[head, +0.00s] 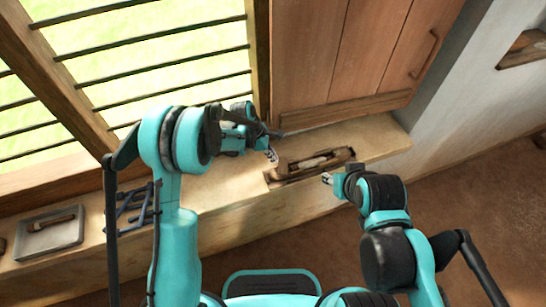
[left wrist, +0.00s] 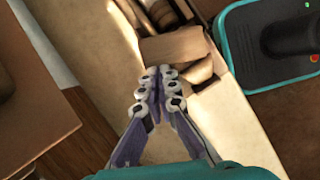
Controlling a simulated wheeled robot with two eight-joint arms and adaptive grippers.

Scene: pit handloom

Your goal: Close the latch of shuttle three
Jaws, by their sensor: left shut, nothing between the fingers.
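A wooden shuttle (head: 322,160) lies in a shallow wooden holder (head: 284,180) on the ledge, below the cupboard. Its pale inside shows; the latch is too small to make out in the head view. In the left wrist view, brown wooden parts (left wrist: 172,46) lie just beyond my fingertips; I cannot tell which is the latch. My left gripper (head: 272,156) is at the left end of the holder. In the left wrist view my left gripper (left wrist: 158,77) has its fingertips together and holds nothing. My right gripper (head: 327,178) is near the holder's right front side; its opening is unclear.
A grey tray (head: 40,243) with a wooden piece stands at the ledge's left. A dark blue rack (head: 130,212) stands next to it, partly behind my left arm. A wooden cupboard (head: 345,50) and a barred window (head: 150,60) close off the back. The ledge right of the holder is clear.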

